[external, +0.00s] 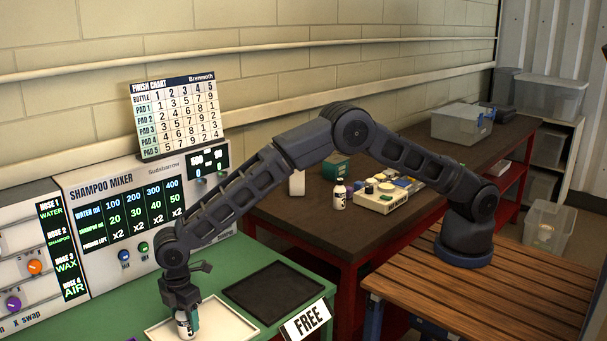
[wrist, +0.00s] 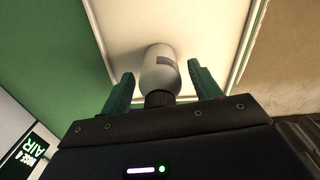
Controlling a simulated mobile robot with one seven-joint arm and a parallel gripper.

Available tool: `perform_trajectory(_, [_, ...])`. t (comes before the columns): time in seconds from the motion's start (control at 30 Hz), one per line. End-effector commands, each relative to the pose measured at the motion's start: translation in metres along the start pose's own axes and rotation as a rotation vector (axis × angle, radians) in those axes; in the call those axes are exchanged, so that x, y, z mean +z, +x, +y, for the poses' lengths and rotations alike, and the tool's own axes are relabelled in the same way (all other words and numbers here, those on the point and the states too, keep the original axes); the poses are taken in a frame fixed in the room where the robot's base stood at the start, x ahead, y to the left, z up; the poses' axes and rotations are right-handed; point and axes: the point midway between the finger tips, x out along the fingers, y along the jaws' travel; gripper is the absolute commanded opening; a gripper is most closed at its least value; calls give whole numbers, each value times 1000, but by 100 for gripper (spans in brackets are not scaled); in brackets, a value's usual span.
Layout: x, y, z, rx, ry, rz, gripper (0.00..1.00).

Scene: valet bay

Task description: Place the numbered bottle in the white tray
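A white bottle with a dark cap (wrist: 159,72) stands in the white tray (external: 235,324) on the green counter, and it also shows at the tray's left part in the external view (external: 184,325). My gripper (wrist: 161,85) points down over it, with one green finger on each side. In the wrist view a gap shows between each finger and the bottle, so the gripper looks open around it. The tray's pale floor also shows in the wrist view (wrist: 205,30). A grey patch shows on the bottle, but no number is readable.
A black tray (external: 273,291) lies to the right of the white one, with a FREE sign (external: 306,320) in front. Another white bottle (external: 339,196) stands on the dark table beside a beige box of small parts (external: 380,200). The shampoo mixer panel (external: 125,225) stands behind the counter.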

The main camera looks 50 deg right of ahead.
Motion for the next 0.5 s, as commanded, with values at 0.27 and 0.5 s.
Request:
perform_trajectory(0.27, [0,-7,0,1,0,1,62])
perform_trajectory(0.5, [0,-44,1,3,0,3,62])
